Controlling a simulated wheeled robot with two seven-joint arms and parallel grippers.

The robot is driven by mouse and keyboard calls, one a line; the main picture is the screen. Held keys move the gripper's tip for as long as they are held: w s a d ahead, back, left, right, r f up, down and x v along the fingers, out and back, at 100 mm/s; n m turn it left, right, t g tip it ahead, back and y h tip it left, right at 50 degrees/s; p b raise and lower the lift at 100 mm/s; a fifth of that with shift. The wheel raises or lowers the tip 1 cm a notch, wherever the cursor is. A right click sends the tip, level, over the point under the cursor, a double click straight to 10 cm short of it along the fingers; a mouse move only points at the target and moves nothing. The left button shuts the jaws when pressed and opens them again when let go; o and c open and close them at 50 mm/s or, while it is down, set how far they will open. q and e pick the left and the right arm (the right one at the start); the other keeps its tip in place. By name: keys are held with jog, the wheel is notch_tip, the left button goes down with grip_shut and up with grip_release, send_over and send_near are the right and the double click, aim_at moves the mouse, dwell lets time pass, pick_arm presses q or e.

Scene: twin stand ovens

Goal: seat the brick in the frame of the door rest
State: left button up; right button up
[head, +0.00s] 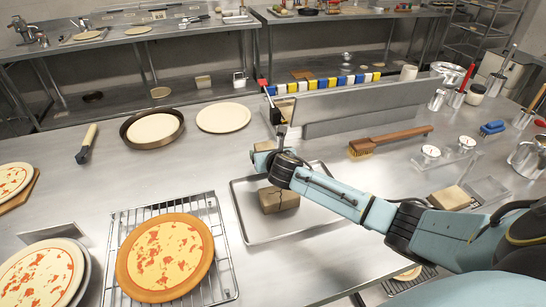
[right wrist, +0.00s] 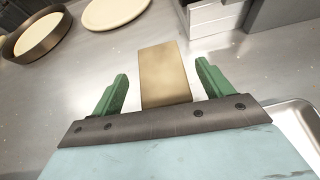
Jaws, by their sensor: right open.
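My right gripper (head: 264,152) reaches in from the right in the head view, over the counter behind the metal tray. In the right wrist view its two green fingers (right wrist: 160,90) are open. A tan brick (right wrist: 165,72) shows between them, with a gap on each side. In the head view the arm hides most of that spot. Another brown block (head: 278,200) sits in the tray, below my wrist. I cannot tell for certain which part is the door rest's frame. My left gripper is not in view.
A metal tray (head: 250,236) lies below my wrist, and a pizza (head: 165,255) on a wire rack is left of it. A dark pan (head: 128,142) and dough disc (head: 224,117) lie behind. A long grey metal panel (head: 365,104), wooden brush (head: 388,142) and tan block (head: 450,198) are to the right.

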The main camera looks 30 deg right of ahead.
jog(key=p+v, duration=0.2)
jog(key=v, duration=0.8)
jog(key=shift+s+a+r, duration=0.1)
jog(key=shift+s, duration=0.15)
jog(key=shift+o, duration=0.3)
jog(key=shift+s+r, duration=0.15)
jog(key=shift+s, duration=0.1)
jog(key=w+d+r+m+g+y, duration=0.1)
jog(key=w+r+m+g, duration=0.25)
jog(key=m, duration=1.45)
jog(key=w+d+r+m+g+y, duration=0.1)
jog(key=w+r+m+g+y, duration=0.2)
jog(key=m, duration=1.4)
jog(key=shift+m+g+h, duration=0.3)
jog(key=shift+g+h, duration=0.3)
jog(key=shift+g, duration=0.15)
jog(key=x, duration=0.5)
jog(key=b+x, duration=0.1)
jog(key=x, duration=0.2)
jog(key=shift+w+d, duration=0.2)
jog(key=shift+w, duration=0.15)
jog(key=b+x, duration=0.1)
jog(key=x, duration=0.4)
jog(key=shift+f, duration=0.1)
